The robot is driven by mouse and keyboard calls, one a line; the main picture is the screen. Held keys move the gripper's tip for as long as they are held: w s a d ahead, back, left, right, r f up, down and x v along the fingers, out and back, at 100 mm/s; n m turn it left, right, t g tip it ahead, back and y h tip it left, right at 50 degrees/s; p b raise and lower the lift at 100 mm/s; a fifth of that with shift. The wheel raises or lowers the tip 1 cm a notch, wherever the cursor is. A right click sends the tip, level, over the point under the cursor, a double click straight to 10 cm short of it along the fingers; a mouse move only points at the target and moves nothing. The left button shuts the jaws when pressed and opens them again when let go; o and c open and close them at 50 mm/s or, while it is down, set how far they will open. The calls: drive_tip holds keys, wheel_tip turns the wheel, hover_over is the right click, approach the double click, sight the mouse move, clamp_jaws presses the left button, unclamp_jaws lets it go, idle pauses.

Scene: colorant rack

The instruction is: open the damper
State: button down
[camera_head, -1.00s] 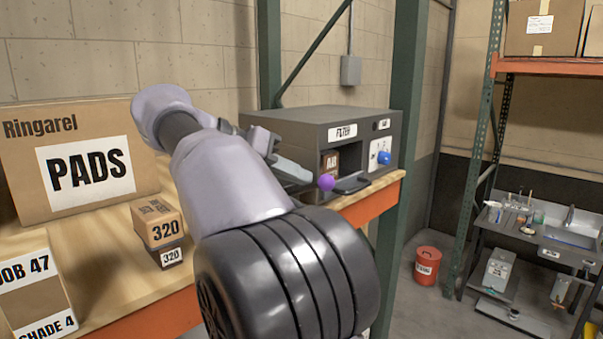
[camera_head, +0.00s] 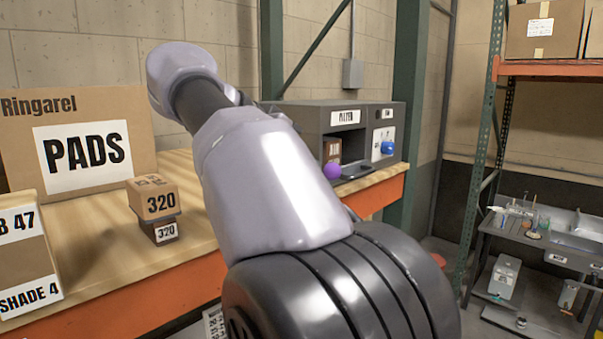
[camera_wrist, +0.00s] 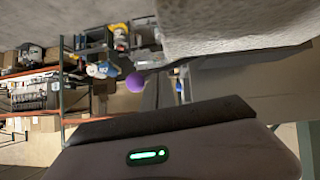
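The grey filter unit (camera_head: 312,118) stands on the wooden bench at the back, with an open dark bay in its front. A purple ball knob (camera_head: 332,172) shows at the bay's front lip. It also shows in the wrist view (camera_wrist: 134,81), on a thin dark stem reaching right. No part is labelled as a damper that I can read. My gripper is hidden behind my arm in the head view. In the wrist view, a dark edge of my gripper (camera_wrist: 160,122) lies below the knob, apart from it in the picture. Its opening cannot be judged.
A small brown box (camera_head: 332,150) sits in the bay; a blue knob (camera_head: 387,147) is on the unit's right panel. A PADS carton (camera_head: 140,105) and stacked 320 boxes (camera_head: 155,205) stand left on the bench. A green post (camera_head: 405,100) rises beside the unit.

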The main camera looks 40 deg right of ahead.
drive_tip(key=f+m+t+b, duration=0.1)
drive_tip(key=f+b, duration=0.1)
drive_tip(key=b, duration=0.3)
drive_tip(key=s+f+m+t+b, duration=0.1)
drive_tip(key=m+t+b, duration=0.1)
drive_tip(key=b, duration=0.4)
drive_tip(key=f+m+t+b, duration=0.1)
drive_tip(key=f+t+b, duration=0.1)
drive_tip(key=b, duration=0.4)
drive_tip(key=shift+s+d+f+m, duration=0.1)
drive_tip(key=shift+s+f+m, duration=0.15)
drive_tip(key=shift+f+m, duration=0.05)
drive_tip(key=shift+t, duration=0.3)
drive_tip(key=shift+r, duration=0.1)
